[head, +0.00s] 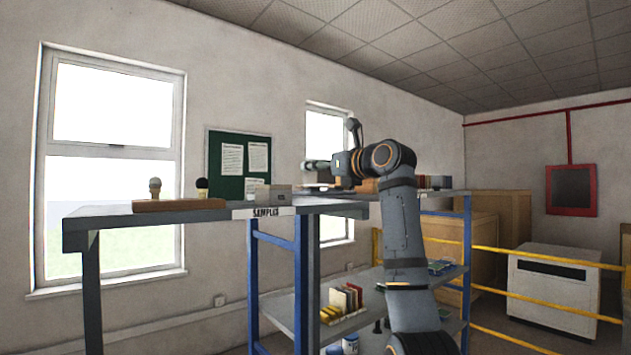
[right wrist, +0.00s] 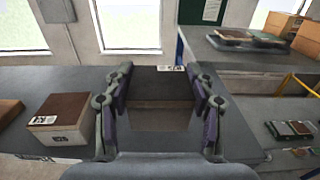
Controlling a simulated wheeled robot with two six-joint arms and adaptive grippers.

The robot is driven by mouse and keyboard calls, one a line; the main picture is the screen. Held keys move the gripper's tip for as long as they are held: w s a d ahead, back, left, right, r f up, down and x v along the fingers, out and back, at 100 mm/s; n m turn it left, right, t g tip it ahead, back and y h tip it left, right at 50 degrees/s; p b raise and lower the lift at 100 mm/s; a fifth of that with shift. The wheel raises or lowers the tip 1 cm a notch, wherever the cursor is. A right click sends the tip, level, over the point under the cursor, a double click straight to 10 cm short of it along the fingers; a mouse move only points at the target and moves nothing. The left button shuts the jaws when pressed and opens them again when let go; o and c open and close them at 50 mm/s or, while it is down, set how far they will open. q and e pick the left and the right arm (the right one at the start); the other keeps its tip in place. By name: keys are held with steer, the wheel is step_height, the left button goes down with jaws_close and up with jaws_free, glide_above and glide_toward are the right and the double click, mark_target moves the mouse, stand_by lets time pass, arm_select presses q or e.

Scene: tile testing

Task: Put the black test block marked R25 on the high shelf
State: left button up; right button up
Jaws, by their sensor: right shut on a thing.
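My right gripper (right wrist: 160,85) is shut on a dark-topped block (right wrist: 160,93). A small white label shows at the block's far edge, but its marking is too small to read. The block is between the two fingers, above a grey worktop (right wrist: 255,150). In the head view my right arm reaches up from the lower right, and its gripper (head: 315,166) is above the grey top with the SAMPLES sign (head: 264,212). The held block cannot be made out clearly there. My left gripper is not in view.
A pale box with a brown top (right wrist: 58,120) stands left of the gripper. A wooden holder (head: 178,204) with two knobbed pieces sits on the top's left part. A raised surface at right bears a tray (right wrist: 245,40) and cardboard boxes (right wrist: 283,25). Lower shelves hold coloured samples (head: 343,302).

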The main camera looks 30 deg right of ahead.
mark_target(318, 183)
steer(key=shift+w+d+f, duration=0.1)
steer(key=shift+w+f, duration=0.05)
steer(key=shift+f, duration=0.2)
steer(key=f, duration=0.2)
steer(key=f+p, duration=0.1)
steer(key=shift+w, duration=0.25)
steer(key=shift+d+f, duration=0.2)
steer(key=shift+f, duration=0.15)
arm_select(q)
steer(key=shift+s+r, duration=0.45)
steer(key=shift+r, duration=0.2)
arm_select(e)
steer(key=shift+s, duration=0.1)
steer(key=shift+a, duration=0.1)
steer(key=shift+a+f, duration=0.1)
steer(key=o, duration=1.7)
steer(key=shift+c, duration=0.2)
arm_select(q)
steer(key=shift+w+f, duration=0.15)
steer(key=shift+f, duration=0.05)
